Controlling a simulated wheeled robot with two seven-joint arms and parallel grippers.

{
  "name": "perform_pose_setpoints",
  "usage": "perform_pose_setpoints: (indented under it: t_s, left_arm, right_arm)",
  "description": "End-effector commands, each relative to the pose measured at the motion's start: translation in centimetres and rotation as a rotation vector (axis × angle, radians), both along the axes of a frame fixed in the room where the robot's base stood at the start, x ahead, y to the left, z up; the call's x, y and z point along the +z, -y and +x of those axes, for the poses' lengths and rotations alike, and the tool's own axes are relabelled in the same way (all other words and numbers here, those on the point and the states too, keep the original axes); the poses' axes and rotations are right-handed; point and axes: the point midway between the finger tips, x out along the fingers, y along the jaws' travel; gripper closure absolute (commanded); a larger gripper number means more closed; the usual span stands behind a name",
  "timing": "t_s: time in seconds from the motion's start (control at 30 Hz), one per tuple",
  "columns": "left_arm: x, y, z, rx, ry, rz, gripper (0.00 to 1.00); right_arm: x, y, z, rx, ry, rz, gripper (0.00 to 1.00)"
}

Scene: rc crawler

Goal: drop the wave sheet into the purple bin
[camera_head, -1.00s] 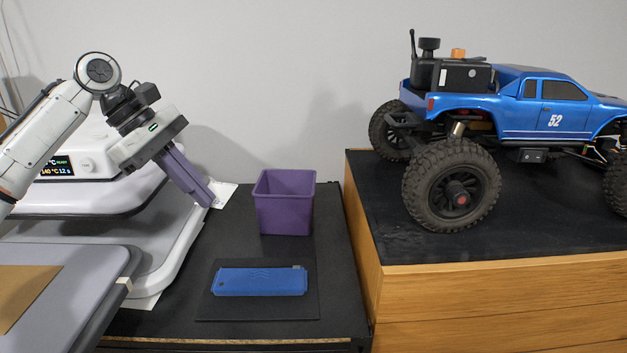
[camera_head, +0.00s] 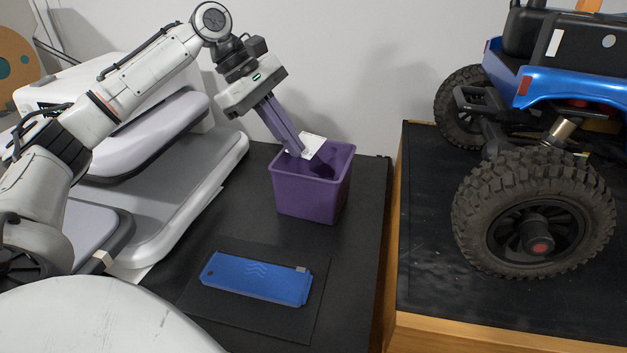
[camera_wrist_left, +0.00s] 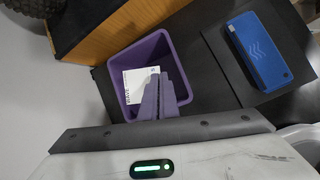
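The wave sheet (camera_head: 314,146) is a small white sheet at the tips of my left gripper (camera_head: 301,152), which is shut on it. The purple bin (camera_head: 309,197) is an open square tub on the black table. The sheet is above the bin's opening, at its back left part. In the left wrist view, the sheet (camera_wrist_left: 139,90) shows printed text reading WAVE, beside the closed fingers (camera_wrist_left: 164,88), over the opening of the bin (camera_wrist_left: 110,73). My right gripper is not in view.
A blue flat case (camera_head: 257,279) lies on a dark mat in front of the bin. A grey-white press machine (camera_head: 150,215) stands to the left. A blue crawler truck (camera_head: 535,215) stands on a raised wooden bench to the right.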

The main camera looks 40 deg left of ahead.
Motion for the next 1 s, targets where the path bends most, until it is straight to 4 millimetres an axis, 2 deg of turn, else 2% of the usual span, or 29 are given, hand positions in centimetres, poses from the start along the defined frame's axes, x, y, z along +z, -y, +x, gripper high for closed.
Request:
perform_pose_setpoints:
  t_s: [0.2, 0.5, 0.63, 1.0]
  left_arm:
    - [-1.4, -0.1, -0.1, 0.001, 0.000, 0.002, 1.00]
    - [-1.6, 0.0, 0.0, 0.000, 0.001, 0.001, 1.00]
    - [-1.6, 0.0, 0.0, 0.000, 0.001, 0.001, 0.77]
    - [-1.1, -0.3, -0.2, 0.000, 0.002, 0.001, 0.77]
  right_arm:
    - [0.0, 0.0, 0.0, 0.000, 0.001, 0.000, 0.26]
    - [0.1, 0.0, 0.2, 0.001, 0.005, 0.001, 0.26]
    - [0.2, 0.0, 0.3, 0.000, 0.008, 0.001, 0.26]
    - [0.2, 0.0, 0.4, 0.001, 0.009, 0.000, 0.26]
